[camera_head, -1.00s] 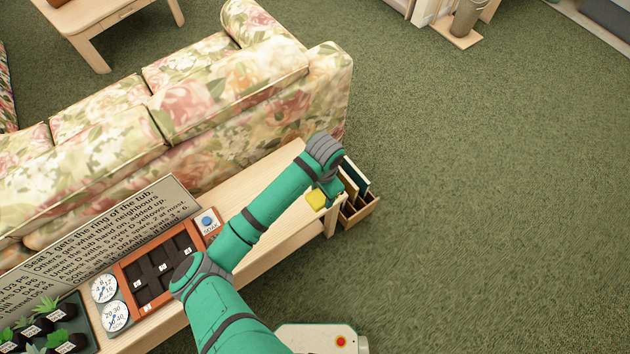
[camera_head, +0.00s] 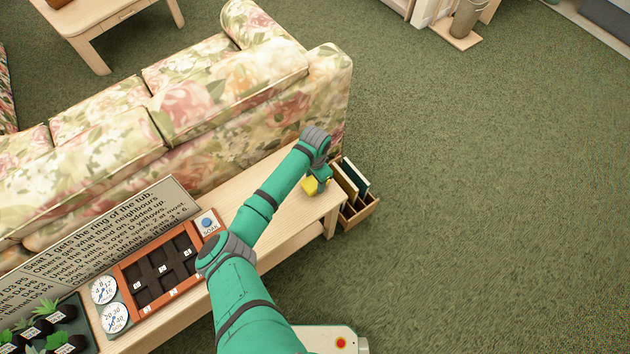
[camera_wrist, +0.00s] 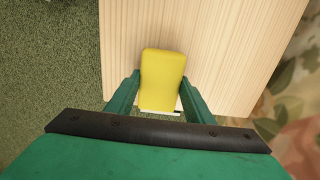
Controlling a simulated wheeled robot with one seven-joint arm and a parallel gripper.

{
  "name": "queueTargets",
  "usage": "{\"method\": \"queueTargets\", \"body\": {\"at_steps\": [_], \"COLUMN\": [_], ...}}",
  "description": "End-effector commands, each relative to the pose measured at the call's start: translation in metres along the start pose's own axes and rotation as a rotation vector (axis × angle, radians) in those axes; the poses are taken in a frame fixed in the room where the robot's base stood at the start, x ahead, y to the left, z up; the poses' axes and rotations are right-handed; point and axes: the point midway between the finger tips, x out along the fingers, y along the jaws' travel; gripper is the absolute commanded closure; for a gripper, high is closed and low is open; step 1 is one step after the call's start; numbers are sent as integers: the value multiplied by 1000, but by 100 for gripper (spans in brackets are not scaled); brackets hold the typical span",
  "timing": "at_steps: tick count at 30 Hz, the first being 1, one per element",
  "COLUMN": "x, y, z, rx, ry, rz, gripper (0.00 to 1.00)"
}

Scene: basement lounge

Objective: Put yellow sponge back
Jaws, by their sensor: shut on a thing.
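The yellow sponge (camera_head: 310,186) is at the right end of the narrow wooden table (camera_head: 290,209) behind the sofa. My gripper (camera_head: 319,183) is at that end of the table with its fingers around the sponge. In the wrist view the sponge (camera_wrist: 162,78) stands out between the two fingers of my gripper (camera_wrist: 156,92), over the bare table top (camera_wrist: 225,50). My gripper is shut on it. I cannot tell whether the sponge touches the wood.
A wooden box with upright dark boards (camera_head: 356,206) stands beside the table's right end. A compartmented tray (camera_head: 150,298), dials (camera_head: 103,290), a text sign (camera_head: 110,240) and potted plants (camera_head: 45,330) stand at left. The floral sofa (camera_head: 200,90) runs along the back.

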Motion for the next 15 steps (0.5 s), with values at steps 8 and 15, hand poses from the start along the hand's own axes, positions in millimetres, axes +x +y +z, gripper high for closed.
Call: {"method": "queueTargets", "body": {"at_steps": [8, 15], "x": [9, 12], "y": [0, 0], "z": [0, 0], "rx": [-1, -1], "ry": [0, 0], "rz": [0, 0], "gripper": [74, 41]}}
